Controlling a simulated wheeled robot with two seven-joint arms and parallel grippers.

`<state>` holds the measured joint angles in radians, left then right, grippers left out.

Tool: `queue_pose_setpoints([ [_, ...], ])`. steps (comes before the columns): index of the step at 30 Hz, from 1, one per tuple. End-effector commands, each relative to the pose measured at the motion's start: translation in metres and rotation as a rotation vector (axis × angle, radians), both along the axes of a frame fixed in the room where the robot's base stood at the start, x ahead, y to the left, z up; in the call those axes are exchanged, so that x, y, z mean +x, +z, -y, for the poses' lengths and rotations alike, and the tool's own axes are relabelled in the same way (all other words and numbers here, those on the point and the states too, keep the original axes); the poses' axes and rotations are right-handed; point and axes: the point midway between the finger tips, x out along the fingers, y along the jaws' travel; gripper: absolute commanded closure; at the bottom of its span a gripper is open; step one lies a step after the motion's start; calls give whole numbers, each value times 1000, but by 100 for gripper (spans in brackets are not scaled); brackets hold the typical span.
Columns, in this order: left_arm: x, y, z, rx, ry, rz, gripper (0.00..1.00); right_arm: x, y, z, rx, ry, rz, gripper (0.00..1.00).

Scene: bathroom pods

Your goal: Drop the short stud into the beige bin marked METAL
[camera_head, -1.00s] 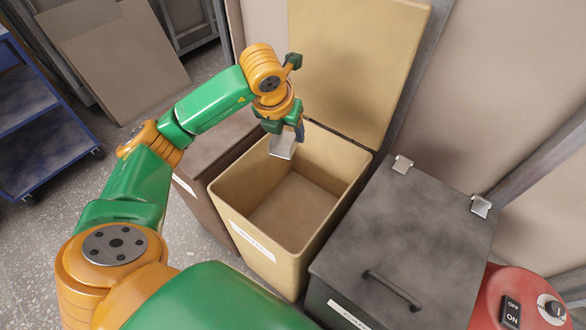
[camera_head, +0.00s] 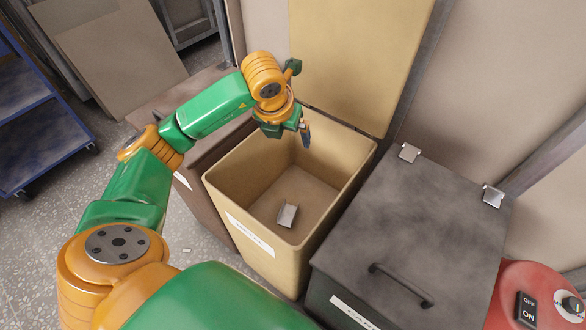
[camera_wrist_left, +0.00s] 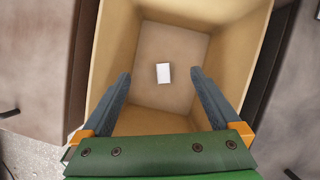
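The short stud (camera_head: 287,214), a small light grey metal piece, lies on the floor inside the beige bin (camera_head: 226,190). It also shows in the left wrist view (camera_wrist_left: 163,73), below and between the fingers. The bin's lid (camera_head: 350,60) stands open against the wall, and its white label (camera_head: 250,235) is too small to read. My left gripper (camera_head: 290,135) is over the back of the bin opening. Its fingers (camera_wrist_left: 163,100) are spread apart with nothing between them. My right gripper is not in view.
A dark grey bin (camera_head: 420,240) with a closed, handled lid stands to the right. A brown bin (camera_head: 180,145) stands close on the left. A red machine with an ON/OFF switch (camera_head: 527,308) is at the lower right. A blue cart (camera_head: 45,130) is at the left.

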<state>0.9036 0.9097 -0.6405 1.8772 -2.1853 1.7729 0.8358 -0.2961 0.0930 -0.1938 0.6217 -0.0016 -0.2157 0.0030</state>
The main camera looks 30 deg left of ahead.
Motion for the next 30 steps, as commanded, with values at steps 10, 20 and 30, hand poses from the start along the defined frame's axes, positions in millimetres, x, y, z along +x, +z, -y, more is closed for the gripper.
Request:
queue_pose_setpoints([
  [10, -14, 41, 4, 0, -1, 6, 3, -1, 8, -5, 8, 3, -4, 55],
  [20, -27, 66, 6, 0, 0, 0, 3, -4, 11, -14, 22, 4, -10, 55],
  [30, -26, 75, 6, 0, 0, 0, 3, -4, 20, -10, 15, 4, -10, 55],
])
